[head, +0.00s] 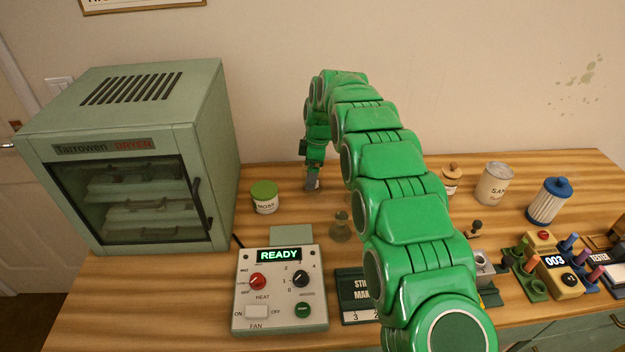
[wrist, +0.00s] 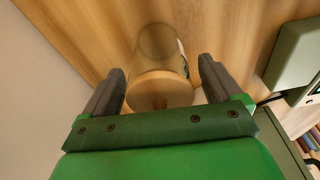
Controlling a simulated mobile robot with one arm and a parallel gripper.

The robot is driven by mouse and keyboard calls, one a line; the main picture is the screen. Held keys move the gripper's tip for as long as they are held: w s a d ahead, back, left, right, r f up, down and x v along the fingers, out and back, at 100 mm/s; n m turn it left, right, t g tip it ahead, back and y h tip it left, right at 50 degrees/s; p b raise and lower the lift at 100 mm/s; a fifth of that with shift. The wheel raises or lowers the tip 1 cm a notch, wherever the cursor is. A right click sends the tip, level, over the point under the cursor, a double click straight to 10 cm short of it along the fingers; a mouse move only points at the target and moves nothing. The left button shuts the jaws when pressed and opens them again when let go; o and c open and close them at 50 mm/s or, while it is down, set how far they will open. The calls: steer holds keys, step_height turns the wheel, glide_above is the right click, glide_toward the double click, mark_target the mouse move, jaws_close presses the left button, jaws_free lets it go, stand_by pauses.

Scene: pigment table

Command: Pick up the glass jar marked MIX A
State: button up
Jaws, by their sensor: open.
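In the wrist view a clear glass jar (wrist: 160,44) with a round wooden lid (wrist: 155,90) stands on the wooden table. A label shows as a sliver at its right edge; its writing cannot be read from here. My gripper (wrist: 160,78) is open, with one dark finger on each side of the lid and a visible gap on both sides. In the head view my gripper (head: 312,186) points down at the back of the table, and I cannot make out the jar there. Another jar with a wooden lid (head: 451,180) stands farther right, partly behind my arm.
A green-lidded jar (head: 265,198) stands left of my gripper, and the dryer (head: 215,150) farther left. A small olive glass vessel (head: 340,228) and the heater control box (head: 280,315) are nearer. A tin (head: 493,186) and a blue-capped filter (head: 546,204) stand right.

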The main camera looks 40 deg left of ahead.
steer(key=c, duration=1.2)
steer(key=shift+r, duration=0.1)
